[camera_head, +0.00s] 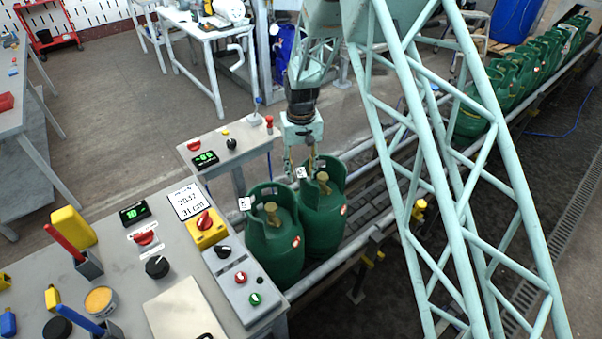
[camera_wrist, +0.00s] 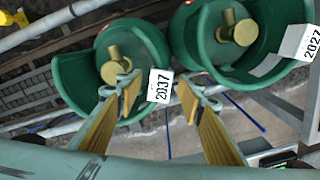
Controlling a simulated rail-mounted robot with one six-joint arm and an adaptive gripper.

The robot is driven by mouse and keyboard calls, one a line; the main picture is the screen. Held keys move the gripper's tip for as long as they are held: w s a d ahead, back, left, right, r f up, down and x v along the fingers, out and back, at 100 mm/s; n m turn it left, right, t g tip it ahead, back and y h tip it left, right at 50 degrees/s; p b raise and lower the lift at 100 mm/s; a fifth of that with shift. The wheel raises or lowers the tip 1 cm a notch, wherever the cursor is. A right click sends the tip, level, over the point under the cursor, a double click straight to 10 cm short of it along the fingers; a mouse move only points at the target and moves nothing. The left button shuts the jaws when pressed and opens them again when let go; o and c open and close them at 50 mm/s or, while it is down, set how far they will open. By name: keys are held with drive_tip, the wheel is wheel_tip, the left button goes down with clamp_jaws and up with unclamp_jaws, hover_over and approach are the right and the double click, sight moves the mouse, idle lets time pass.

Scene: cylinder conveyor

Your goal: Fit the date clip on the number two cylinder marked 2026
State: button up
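Two green gas cylinders with brass valves stand side by side on the conveyor: the front one (camera_head: 273,243) and the rear one (camera_head: 325,215). My gripper (camera_head: 300,163) is over the rear cylinder's collar, pointing down. In the wrist view my gripper's (camera_wrist: 160,92) yellow-padded fingers are open, one on each side of a white clip (camera_wrist: 160,85) reading 2037. It sits at the rim of the left cylinder (camera_wrist: 72,85); contact with the fingers cannot be told. Another white clip (camera_wrist: 300,43), reading 2027, sits on the other cylinder's collar. No clip reading 2026 shows.
A control desk (camera_head: 165,245) at front left carries a date sign (camera_head: 189,200), buttons, pens and a green display (camera_head: 135,212). A small panel (camera_head: 226,148) stands behind the cylinders. More green cylinders (camera_head: 530,65) line the conveyor at far right.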

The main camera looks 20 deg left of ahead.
sight(302, 172)
wheel_tip(302, 172, up, 12)
drive_tip(key=shift+f, duration=0.15)
idle(0.6)
idle(0.9)
drive_tip(key=s+d+r+m+t, duration=0.15)
drive_tip(key=s+d+r, duration=0.25)
drive_tip(key=d+r, duration=1.25)
drive_tip(key=s+d+r+m, duration=0.2)
drive_tip(key=s+d+r, duration=0.9)
drive_tip(key=d+r, duration=0.15)
drive_tip(key=s+d+r+m+t, duration=0.1)
drive_tip(key=s+d+r, duration=0.2)
drive_tip(key=s+d, duration=0.35)
drive_tip(key=s+d+r+t, duration=0.1)
drive_tip(key=s+d+r, duration=0.3)
drive_tip(key=s, duration=0.5)
drive_tip(key=s+d+f+m, duration=0.1)
drive_tip(key=s+d, duration=0.2)
drive_tip(key=s, duration=0.5)
drive_tip(key=s+d+f, duration=0.1)
drive_tip(key=s+d, duration=0.2)
drive_tip(key=s, duration=0.6)
drive_tip(key=shift+m, duration=0.35)
